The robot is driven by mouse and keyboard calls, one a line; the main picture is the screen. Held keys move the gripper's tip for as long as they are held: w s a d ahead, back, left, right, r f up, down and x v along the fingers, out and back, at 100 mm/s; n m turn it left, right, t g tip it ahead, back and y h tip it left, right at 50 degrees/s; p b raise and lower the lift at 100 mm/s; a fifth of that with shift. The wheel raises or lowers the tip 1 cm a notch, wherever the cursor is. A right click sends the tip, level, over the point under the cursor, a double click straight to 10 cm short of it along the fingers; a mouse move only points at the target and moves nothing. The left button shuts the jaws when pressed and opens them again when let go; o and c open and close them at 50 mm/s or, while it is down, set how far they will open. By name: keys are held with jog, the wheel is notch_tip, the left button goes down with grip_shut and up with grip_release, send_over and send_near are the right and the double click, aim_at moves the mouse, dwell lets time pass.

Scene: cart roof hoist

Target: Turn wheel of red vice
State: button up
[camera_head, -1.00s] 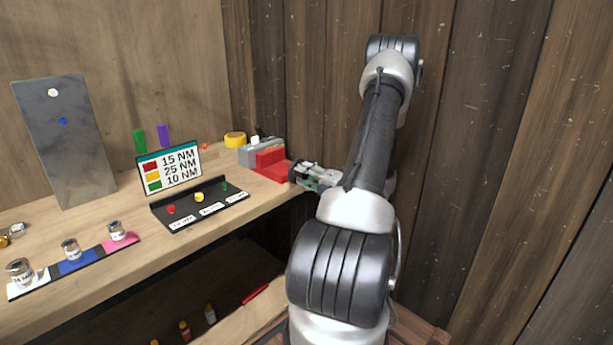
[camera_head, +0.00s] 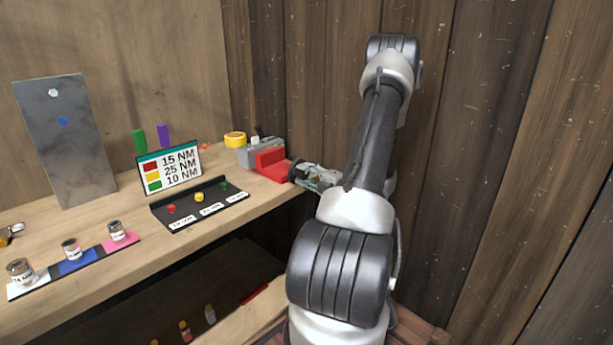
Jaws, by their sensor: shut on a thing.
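The red vice (camera_head: 272,166) sits at the far right end of the wooden workbench, with its red jaw beside a grey block. My gripper (camera_head: 295,171) is at the vice's right-hand side, over the bench's edge, and reaches in from the right. It is shut on the wheel of the vice. The wheel is mostly hidden by the dark fingers, so its outline and angle cannot be made out.
A sign (camera_head: 171,168) with torque values stands left of the vice, behind a black tray (camera_head: 200,204). A yellow roll (camera_head: 235,139) and a grey block (camera_head: 258,152) lie behind the vice. A dark plank wall (camera_head: 470,150) rises close on the right.

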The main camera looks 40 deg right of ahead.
jog(key=o, duration=1)
jog(key=shift+o, duration=0.2)
jog(key=s+d, duration=0.1)
jog(key=s, duration=1.1)
